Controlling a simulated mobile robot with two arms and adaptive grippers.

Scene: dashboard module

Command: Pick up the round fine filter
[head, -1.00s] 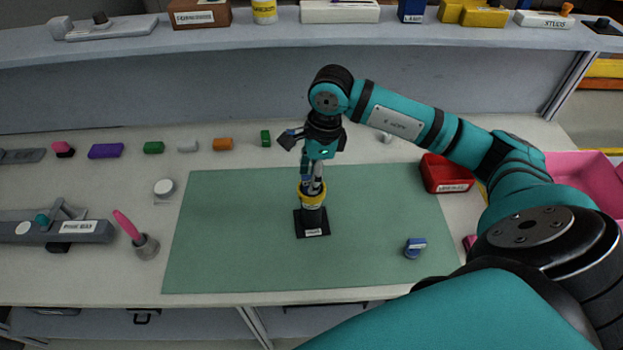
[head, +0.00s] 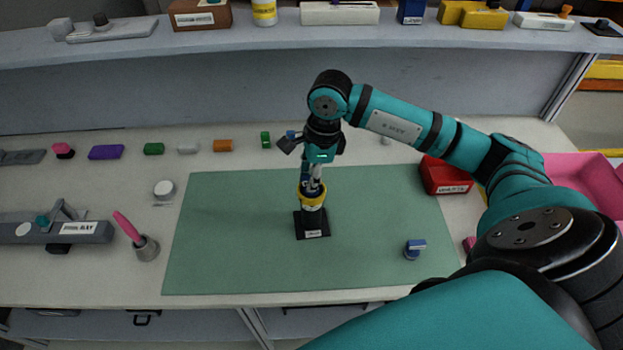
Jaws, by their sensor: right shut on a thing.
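A black stand (head: 312,224) with a square base and a yellow ring (head: 312,197) at its top stands upright on the green mat (head: 235,245). My right gripper (head: 313,187) points straight down into the yellow ring. Its fingers are shut on a small part there, which the fingers and the ring mostly hide. I cannot tell for sure that this part is the round fine filter. My left gripper is not in view.
A small blue-topped part (head: 414,248) lies on the mat at right. A red bin (head: 446,176) and a pink bin (head: 580,178) are at right. A grey press (head: 55,230), a pink-handled tool (head: 128,226) and a white round part (head: 164,188) are at left. Small coloured blocks line the back.

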